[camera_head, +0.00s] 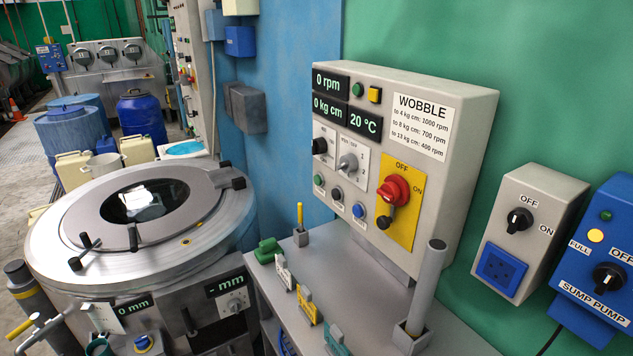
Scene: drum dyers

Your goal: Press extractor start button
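The grey control panel (455,190) stands on a bench against the green wall. Its displays read 0 rpm, 0 kg cm and 20 °C. Below the two rotary knobs sit a small green button (319,180), a dark button (337,193) and a blue button (359,210); I cannot read their labels, so which one is start is unclear. A red rotary switch (393,188) sits on a yellow OFF/ON plate. The round steel extractor (60,237) at left has its windowed lid (95,205) down. Neither of my grippers is in view.
Small holders with coloured items, including a yellow one (306,307), stand on the bench (375,315) before the panel. A grey upright tube (428,285) rises at its front right. A grey switch box (528,225) and blue sump pump box (605,260) hang at right.

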